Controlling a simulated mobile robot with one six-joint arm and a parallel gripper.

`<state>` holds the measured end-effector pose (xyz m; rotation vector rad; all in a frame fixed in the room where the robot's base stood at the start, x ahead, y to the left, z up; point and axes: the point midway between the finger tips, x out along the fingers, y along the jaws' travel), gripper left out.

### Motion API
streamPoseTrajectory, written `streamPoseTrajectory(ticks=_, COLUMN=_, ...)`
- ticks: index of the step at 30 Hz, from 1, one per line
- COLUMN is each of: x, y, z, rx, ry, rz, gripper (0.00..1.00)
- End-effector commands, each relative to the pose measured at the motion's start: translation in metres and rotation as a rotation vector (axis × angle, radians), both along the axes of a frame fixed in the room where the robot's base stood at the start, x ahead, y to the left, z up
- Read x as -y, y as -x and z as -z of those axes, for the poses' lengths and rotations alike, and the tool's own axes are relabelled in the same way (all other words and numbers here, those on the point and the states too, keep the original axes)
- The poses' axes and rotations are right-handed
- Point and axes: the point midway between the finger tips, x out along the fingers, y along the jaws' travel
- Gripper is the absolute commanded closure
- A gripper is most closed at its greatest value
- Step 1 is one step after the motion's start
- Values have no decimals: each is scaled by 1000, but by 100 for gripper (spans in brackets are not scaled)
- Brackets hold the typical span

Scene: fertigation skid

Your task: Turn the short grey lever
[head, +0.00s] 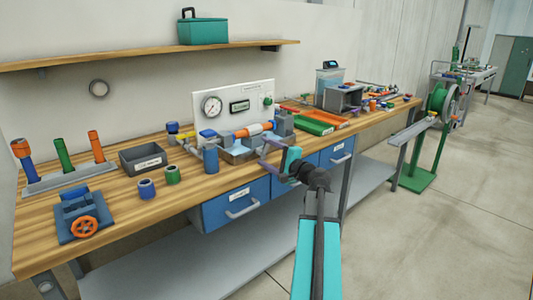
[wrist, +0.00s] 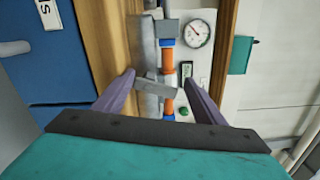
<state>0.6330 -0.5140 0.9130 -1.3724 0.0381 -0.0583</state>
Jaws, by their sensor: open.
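In the wrist view a short grey lever (wrist: 156,87) crosses in front of an orange pipe (wrist: 168,62) and slants a little down to the right. My gripper (wrist: 159,77) is open, with one purple finger on each side of the lever. Whether either finger touches it, I cannot tell. In the head view my gripper (head: 263,152) is at the front of the pipe assembly on the bench, beside the orange and white pipe (head: 254,130). The lever is not clear in the head view.
A gauge panel (head: 234,104) stands behind the pipework. Blue drawers (head: 237,204) lie below the bench edge. A green tray (head: 305,121) is to the right.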

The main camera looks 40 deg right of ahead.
Motion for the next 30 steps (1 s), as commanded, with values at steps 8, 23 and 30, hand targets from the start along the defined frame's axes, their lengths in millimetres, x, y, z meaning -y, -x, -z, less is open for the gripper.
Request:
streamPoseTrajectory(ticks=8, x=5, y=4, z=6, rx=-7, ry=1, rz=12, gripper=23)
streamPoseTrajectory(ticks=23, x=-1, y=27, z=7, rx=-7, ry=-2, rz=6, gripper=25)
streamPoseTrajectory(ticks=30, x=-3, y=39, z=8, rx=-8, ry=-5, rz=4, gripper=23)
